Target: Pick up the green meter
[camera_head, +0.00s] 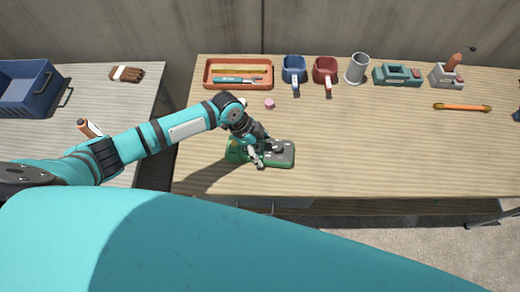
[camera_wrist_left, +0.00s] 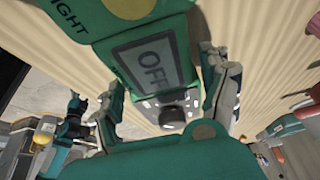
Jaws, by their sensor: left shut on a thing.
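The green meter (camera_head: 286,156) lies near the front of the wooden workbench, below and partly hidden by my left gripper (camera_head: 260,155). In the left wrist view the meter (camera_wrist_left: 128,55) shows a grey screen reading "OFF" and dark controls beyond it. The two fingers of my left gripper (camera_wrist_left: 163,80) stand on either side of the meter and are shut on it. I cannot tell whether the meter is resting on the bench or slightly raised. My right gripper is not in view.
A pink object (camera_head: 269,104) lies just behind the gripper. An orange tool (camera_head: 462,107) lies right. The bench's front right is clear.

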